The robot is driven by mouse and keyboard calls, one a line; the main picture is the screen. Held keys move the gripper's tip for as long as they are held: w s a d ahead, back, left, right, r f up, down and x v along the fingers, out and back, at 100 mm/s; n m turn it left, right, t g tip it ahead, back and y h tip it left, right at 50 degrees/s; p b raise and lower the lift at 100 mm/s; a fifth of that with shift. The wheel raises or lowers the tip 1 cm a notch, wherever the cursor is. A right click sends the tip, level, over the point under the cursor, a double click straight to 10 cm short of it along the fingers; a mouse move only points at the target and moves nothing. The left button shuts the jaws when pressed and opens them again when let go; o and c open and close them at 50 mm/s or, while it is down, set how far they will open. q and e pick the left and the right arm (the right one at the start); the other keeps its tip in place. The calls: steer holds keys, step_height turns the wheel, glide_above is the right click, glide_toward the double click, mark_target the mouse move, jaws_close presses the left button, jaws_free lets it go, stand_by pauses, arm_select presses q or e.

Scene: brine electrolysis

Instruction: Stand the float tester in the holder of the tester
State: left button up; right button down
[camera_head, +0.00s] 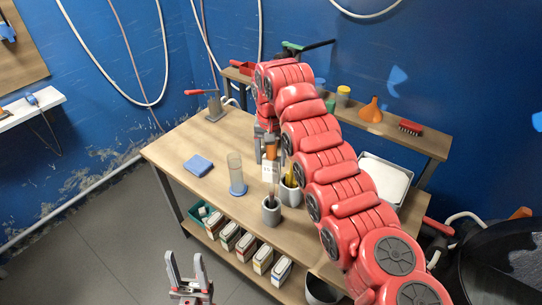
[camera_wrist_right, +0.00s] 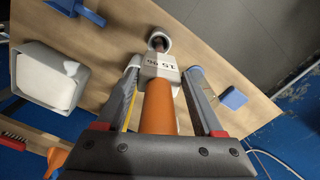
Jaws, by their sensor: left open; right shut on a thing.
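The float tester has an orange grip (camera_wrist_right: 158,108), a white block marked "15 %" (camera_wrist_right: 155,68) and a thin stem. My right gripper (camera_wrist_right: 162,74) is shut on the orange grip, and the tester hangs upright above the table. In the head view the white block (camera_head: 270,171) shows below my right gripper (camera_head: 268,142). The stem runs down to a small grey cup (camera_head: 271,212), which looks like the holder. In the right wrist view the cup (camera_wrist_right: 158,36) lies just beyond the block. Whether the tip rests inside it is unclear. My left gripper (camera_head: 186,262) is open and empty, low at the front.
A second grey cup (camera_head: 291,193) holding a yellow item stands close behind. A clear cylinder on a blue base (camera_head: 237,173) and a blue pad (camera_head: 198,165) are to the left. A white tray (camera_head: 384,178) is at right. Several boxes (camera_head: 246,246) sit on the lower shelf.

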jaws_free()
steer(key=shift+r, duration=0.1)
steer(key=shift+r+b, duration=0.5)
steer(key=shift+r, duration=0.45)
step_height(320, 180, up, 4)
steer(key=shift+a+f+p, duration=0.1)
steer(key=shift+p, duration=0.35)
step_height(320, 180, up, 12)
steer(key=p, duration=1.1)
steer(key=shift+f, duration=0.15)
